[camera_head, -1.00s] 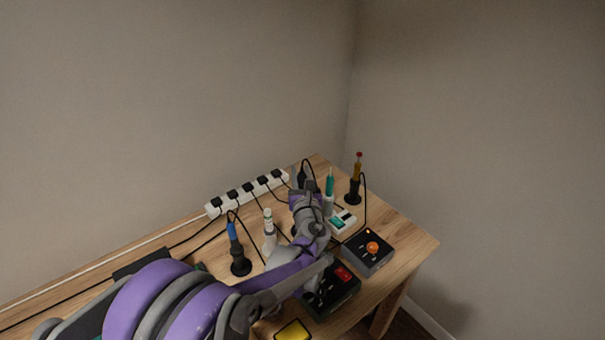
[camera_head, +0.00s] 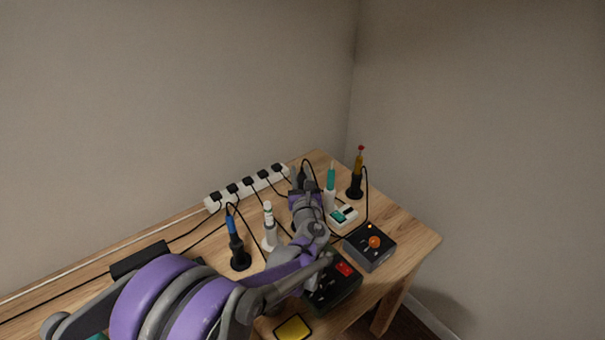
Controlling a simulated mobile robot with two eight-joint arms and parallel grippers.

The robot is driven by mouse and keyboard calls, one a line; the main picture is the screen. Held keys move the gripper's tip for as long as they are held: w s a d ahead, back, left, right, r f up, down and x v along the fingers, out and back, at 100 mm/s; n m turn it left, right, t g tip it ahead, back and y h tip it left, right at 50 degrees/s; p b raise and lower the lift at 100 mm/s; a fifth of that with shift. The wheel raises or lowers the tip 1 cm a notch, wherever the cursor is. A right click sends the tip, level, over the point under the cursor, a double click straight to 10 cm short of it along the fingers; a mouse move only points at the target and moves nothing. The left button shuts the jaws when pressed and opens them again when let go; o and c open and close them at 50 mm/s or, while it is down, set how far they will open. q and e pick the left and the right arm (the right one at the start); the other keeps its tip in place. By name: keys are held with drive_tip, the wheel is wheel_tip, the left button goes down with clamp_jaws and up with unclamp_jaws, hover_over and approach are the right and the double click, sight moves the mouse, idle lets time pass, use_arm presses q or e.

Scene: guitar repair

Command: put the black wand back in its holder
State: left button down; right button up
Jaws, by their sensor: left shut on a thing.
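My left gripper (camera_head: 301,181) is over the back of the wooden table, between the white-and-blank-topped tool and the teal-tipped tool. It is shut on the black wand, of which only a small dark part shows between the fingers. A thin black cable loops up beside the fingertips. The wand's holder cannot be made out clearly; a dark bit just left of my wrist may be part of its base, mostly hidden by my arm. My right gripper is not in view.
A power strip (camera_head: 240,192) lies behind. Control boxes (camera_head: 370,256) and a yellow sponge (camera_head: 293,329) sit in front.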

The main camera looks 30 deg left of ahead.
use_arm(q)
drive_tip(key=shift+f+b, duration=0.55)
drive_tip(key=shift+f, duration=0.25)
unclamp_jaws()
drive_tip(key=shift+r, duration=0.15)
idle(0.4)
